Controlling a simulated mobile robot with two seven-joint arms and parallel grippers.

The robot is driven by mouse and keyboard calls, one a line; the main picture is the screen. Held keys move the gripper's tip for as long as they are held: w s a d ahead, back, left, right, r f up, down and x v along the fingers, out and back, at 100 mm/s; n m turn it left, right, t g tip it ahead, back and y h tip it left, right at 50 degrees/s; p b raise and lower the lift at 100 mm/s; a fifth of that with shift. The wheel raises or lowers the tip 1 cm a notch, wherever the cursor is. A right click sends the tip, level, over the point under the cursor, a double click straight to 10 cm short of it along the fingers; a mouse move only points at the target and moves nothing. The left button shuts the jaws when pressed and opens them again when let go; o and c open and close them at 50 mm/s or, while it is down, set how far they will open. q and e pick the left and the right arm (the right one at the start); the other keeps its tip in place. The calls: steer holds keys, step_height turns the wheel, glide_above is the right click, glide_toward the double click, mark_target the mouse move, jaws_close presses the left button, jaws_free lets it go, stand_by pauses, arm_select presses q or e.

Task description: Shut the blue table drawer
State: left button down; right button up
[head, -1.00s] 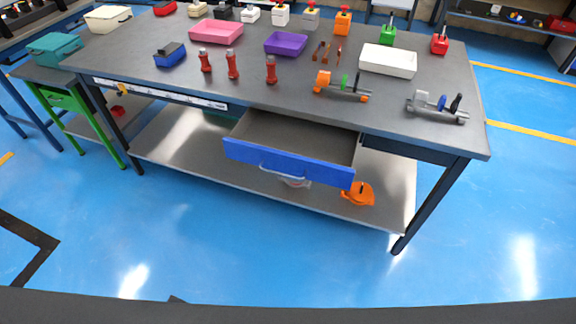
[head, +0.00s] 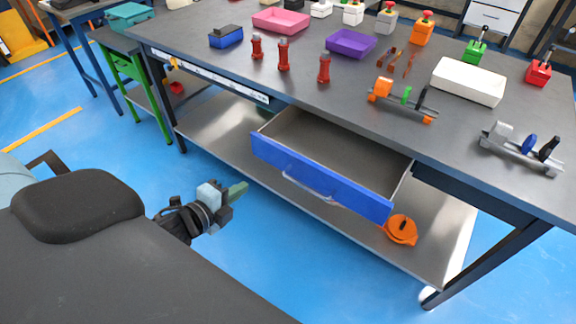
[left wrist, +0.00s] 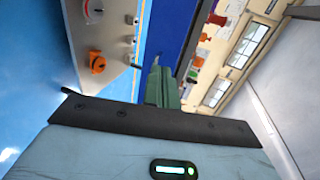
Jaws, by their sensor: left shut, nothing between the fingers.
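The blue-fronted drawer (head: 335,182) hangs open under the grey-topped table (head: 310,88) in the head view. Its tray is empty where I can see it, and a pale bar handle (head: 306,188) runs across the front. My left gripper (head: 238,190) is shut and empty, to the left of the drawer front and apart from it. In the left wrist view its greenish fingers (left wrist: 162,86) are together, with a blue panel (left wrist: 178,28) beyond that looks like the drawer front. My right gripper is not in view.
An orange object (head: 400,230) lies on the table's lower shelf (head: 350,218), below the drawer's right end. Red bottles (head: 283,54), trays and clamp-like tools cover the tabletop. The blue floor in front of the drawer is clear.

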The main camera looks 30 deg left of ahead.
arm_select(q)
glide_toward(281, 160)
steer(key=x, duration=0.5)
steer(key=shift+f, duration=0.2)
steer(key=shift+w, duration=0.75)
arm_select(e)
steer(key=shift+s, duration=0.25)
